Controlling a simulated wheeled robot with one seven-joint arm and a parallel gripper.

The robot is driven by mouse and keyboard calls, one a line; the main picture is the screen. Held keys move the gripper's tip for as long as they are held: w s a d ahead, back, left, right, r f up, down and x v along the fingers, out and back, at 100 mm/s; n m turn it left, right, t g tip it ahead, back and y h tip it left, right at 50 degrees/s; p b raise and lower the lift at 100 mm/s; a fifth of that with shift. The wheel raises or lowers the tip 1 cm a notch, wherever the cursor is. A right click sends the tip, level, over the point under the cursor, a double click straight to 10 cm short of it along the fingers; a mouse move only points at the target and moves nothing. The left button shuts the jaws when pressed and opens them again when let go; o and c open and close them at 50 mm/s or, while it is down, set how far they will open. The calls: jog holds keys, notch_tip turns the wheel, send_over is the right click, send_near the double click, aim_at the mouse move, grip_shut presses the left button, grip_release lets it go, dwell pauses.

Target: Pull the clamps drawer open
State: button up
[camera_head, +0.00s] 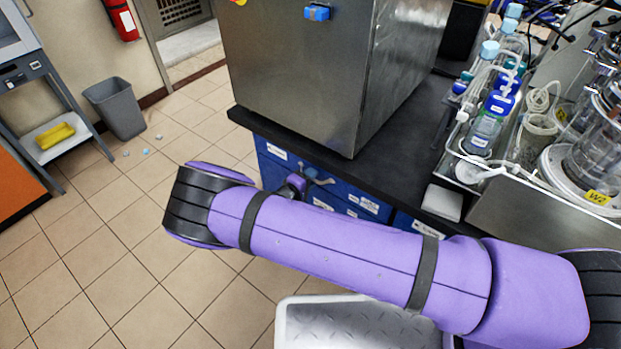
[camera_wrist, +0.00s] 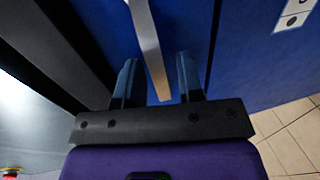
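The blue drawer unit (camera_head: 270,172) stands under the black worktop, largely behind my purple arm. Its white labels are too small to read, so I cannot tell which drawer is the clamps one. My gripper (camera_head: 316,180) is at the drawer fronts in the head view, partly hidden by my arm. In the wrist view my gripper (camera_wrist: 157,80) is open, its two dark fingers pointing at a blue drawer front (camera_wrist: 185,25). A pale metal handle bar (camera_wrist: 149,45) runs between the fingers, with a visible gap to the right finger.
A steel cabinet (camera_head: 300,75) stands on the black worktop (camera_head: 400,165). Bottles (camera_head: 485,130) and a glass vessel (camera_head: 590,160) are at the right. A grey bin (camera_head: 115,105) stands at the far left. The tiled floor (camera_head: 120,240) left of the drawers is largely clear.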

jog(key=shift+w, duration=0.1)
jog(key=shift+d, duration=0.1)
grip_shut()
jog(key=f+v, duration=0.3)
jog(key=v, duration=1.3)
jog(key=s+f+v, duration=0.1)
jog(key=f+v, duration=0.2)
jog(key=v, duration=1.4)
jog(key=shift+s+a+f, duration=0.2)
jog(key=shift+s+a, duration=0.1)
jog(key=shift+a, duration=0.2)
grip_release()
jog(key=v, duration=1)
jog(key=shift+s+a, duration=0.2)
jog(key=shift+s, duration=0.15)
